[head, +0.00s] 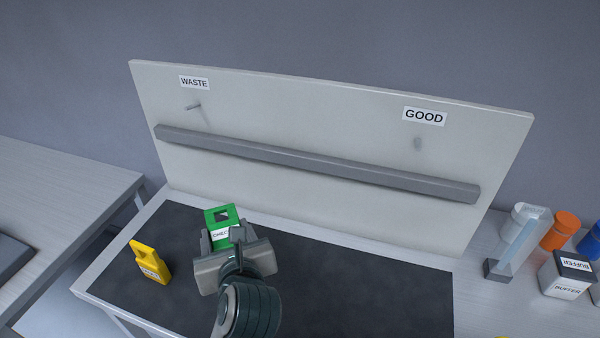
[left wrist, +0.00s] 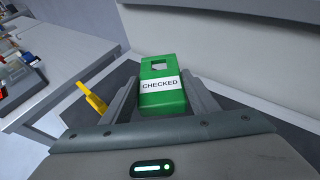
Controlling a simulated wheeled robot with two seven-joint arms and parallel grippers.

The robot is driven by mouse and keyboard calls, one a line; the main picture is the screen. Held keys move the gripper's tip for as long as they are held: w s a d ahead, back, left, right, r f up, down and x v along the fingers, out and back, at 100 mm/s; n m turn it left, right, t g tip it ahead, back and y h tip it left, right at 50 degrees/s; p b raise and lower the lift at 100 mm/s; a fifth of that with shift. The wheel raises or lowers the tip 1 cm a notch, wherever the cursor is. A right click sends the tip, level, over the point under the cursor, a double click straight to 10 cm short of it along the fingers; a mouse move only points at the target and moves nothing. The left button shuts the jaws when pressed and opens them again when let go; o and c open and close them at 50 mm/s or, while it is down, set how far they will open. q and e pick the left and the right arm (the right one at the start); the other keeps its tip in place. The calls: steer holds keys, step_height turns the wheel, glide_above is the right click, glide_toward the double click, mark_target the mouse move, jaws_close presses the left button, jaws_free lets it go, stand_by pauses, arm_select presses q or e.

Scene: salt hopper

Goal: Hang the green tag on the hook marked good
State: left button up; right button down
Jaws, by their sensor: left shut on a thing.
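The green tag (head: 221,217) has a square hole near its top and a white label; in the left wrist view the green tag (left wrist: 161,104) reads CHECKED. My left gripper (head: 222,238) is shut on its lower part, with a finger on each side, over the dark mat. The gripper fingers also show in the left wrist view (left wrist: 162,108). The hook marked good (head: 418,143) is a small grey peg below the GOOD label (head: 424,116) on the board's right side. The tag is well away from it, low and to the left. My right gripper is not in view.
The waste hook (head: 194,107) is at the board's upper left. A grey rail (head: 310,164) crosses the board (head: 300,110) below both hooks. Bottles and a buffer box (head: 566,275) stand at right.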

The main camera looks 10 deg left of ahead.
arm_select(q)
steer(key=shift+s+f, duration=0.1)
steer(key=shift+f, duration=0.05)
steer(key=shift+s+d+f, duration=0.15)
steer(key=shift+s+f, duration=0.2)
steer(key=shift+f, duration=0.1)
steer(key=s+d+f+m+t+h, duration=0.1)
steer(key=s+d+f+m+h, duration=0.2)
steer(key=s+f, duration=0.3)
steer(key=shift+s+d+f+h, duration=0.3)
steer(key=shift+s+d, duration=0.25)
steer(key=shift+s, duration=0.9)
